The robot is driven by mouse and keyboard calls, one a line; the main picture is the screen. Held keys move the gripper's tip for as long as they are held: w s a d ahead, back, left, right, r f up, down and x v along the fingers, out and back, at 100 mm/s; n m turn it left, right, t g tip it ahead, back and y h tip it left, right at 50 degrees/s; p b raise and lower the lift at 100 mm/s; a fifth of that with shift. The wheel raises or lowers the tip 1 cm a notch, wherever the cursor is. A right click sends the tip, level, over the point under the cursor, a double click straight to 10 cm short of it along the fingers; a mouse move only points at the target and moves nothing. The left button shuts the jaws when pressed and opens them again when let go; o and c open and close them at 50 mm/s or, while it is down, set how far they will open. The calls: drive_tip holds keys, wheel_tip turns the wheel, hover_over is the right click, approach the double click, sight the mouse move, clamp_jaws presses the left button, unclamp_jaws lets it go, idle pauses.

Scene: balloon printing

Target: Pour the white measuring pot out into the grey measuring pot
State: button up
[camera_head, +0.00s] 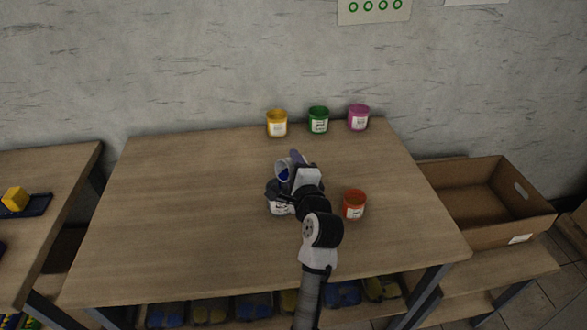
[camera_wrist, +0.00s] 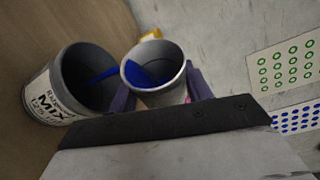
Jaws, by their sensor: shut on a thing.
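My gripper (camera_head: 295,160) is shut on the white measuring pot (camera_head: 282,172), which is tilted with its mouth showing and blue paint inside. In the wrist view the purple fingers sit on both sides of the white pot (camera_wrist: 160,97). The grey measuring pot (camera_wrist: 45,98), with a "MIX" label, stands upright beside and below it. A blue streak (camera_wrist: 102,76) runs from the white pot's rim into the grey pot's mouth. In the head view the grey pot (camera_head: 281,209) is partly hidden behind my gripper and arm. Its paint level cannot be seen.
An orange-red pot (camera_head: 354,205) stands close to the right of my arm. Yellow (camera_head: 277,123), green (camera_head: 318,120) and pink (camera_head: 358,117) pots stand along the table's back edge. The table's left half (camera_head: 170,210) is clear. A cardboard box (camera_head: 495,236) is off to the right.

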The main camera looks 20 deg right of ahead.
drive_tip(key=shift+a+f+n+t+b, duration=0.15)
drive_tip(key=shift+n+t+b, duration=0.15)
drive_tip(key=shift+n+b, duration=0.45)
idle(1.5)
drive_tip(key=shift+s+a+r+n+b, duration=0.1)
drive_tip(key=shift+a+r+n+b, duration=0.05)
drive_tip(key=shift+r+n+b, duration=0.2)
idle(0.7)
drive_tip(key=shift+s+a+r+n+t+b, duration=0.15)
drive_tip(key=shift+n+t+b, duration=0.1)
drive_tip(key=shift+n+b, duration=0.3)
drive_tip(key=shift+w+a+r+n+t+b, duration=0.15)
drive_tip(key=shift+n+t+b, duration=0.15)
drive_tip(key=shift+n+b, duration=0.25)
drive_tip(key=shift+s+a+r+n+t+b, duration=0.15)
drive_tip(key=shift+n+t+b, duration=0.2)
drive_tip(key=shift+b, duration=0.3)
idle(3.0)
